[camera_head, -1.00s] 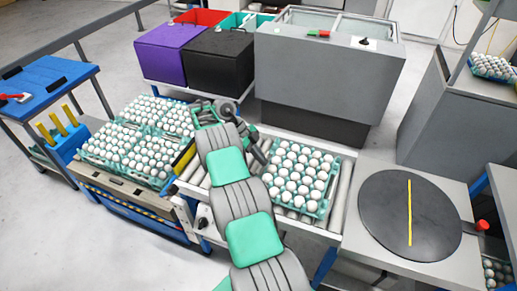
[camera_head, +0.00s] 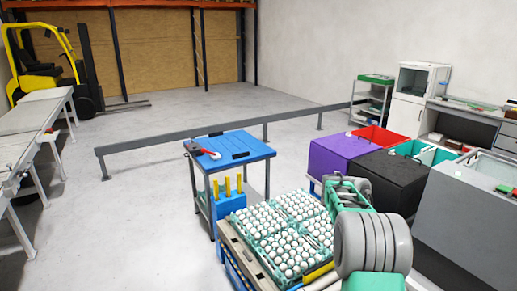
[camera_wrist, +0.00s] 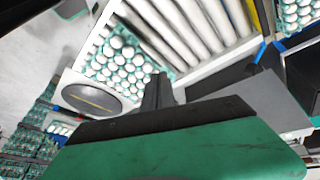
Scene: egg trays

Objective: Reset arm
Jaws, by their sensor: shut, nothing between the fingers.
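In the wrist view my gripper (camera_wrist: 158,88) is shut and empty, its dark fingers together above the roller conveyor (camera_wrist: 192,32). A teal tray of white eggs (camera_wrist: 118,62) lies on the rollers, to the left of the fingertips in that picture and apart from them. In the head view my green and grey arm stands at the lower right, and its gripper cannot be made out there. Several teal egg trays (camera_head: 290,232) full of white eggs sit together on a cart just left of my arm.
A blue-topped table (camera_head: 230,150) with a red-handled tool stands behind the trays. Purple (camera_head: 340,152) and black (camera_head: 388,180) bins and a grey machine (camera_head: 470,220) stand close on the right. A long low rail (camera_head: 230,126) crosses the floor. A round dark plate (camera_wrist: 92,100) lies beside the conveyor.

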